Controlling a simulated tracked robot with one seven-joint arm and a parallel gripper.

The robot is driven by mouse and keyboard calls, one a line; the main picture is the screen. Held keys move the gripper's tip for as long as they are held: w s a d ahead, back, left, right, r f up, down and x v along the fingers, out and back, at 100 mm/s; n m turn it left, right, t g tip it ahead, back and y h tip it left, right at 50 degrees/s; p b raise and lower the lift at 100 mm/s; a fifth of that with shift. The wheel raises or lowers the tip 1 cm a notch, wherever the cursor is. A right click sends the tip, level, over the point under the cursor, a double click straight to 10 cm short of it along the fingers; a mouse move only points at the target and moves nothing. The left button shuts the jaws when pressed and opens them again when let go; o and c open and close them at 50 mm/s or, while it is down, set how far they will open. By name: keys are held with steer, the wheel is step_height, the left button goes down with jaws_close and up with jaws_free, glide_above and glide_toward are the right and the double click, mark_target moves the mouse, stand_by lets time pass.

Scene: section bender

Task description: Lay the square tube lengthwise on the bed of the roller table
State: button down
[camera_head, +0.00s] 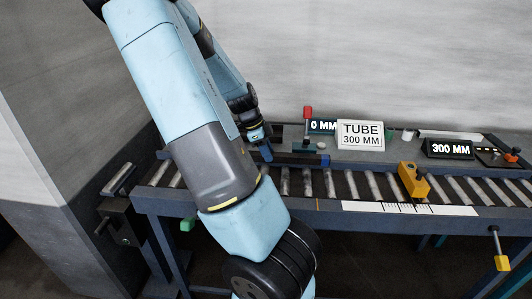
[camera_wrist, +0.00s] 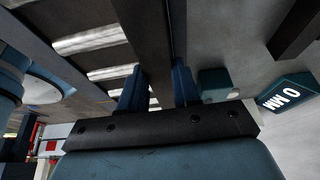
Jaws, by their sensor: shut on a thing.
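My gripper (camera_head: 263,150) is at the back left of the roller table (camera_head: 400,211), beside the 0 MM display. In the wrist view its two blue fingers (camera_wrist: 160,88) are shut on a dark grey straight bar, apparently the square tube (camera_wrist: 148,35), which runs away from the fingers. Rollers show to its left. In the head view a dark bar with a blue end (camera_head: 300,160) lies along the back edge of the rollers; I cannot tell whether it is the tube. My arm hides part of the left rollers. Whether the tube touches the bed cannot be told.
A red-topped lever (camera_head: 307,113) stands just behind my gripper, near the 0 MM display (camera_head: 323,127) and the TUBE 300 MM card (camera_head: 361,135). A yellow block (camera_head: 413,180) stands over the rollers at right. The 300 MM display (camera_head: 449,149) is behind it. Rollers between are bare.

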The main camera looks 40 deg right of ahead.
steer(key=shift+d, duration=0.1)
steer(key=shift+f, duration=0.55)
steer(key=c, duration=0.8)
jaws_free()
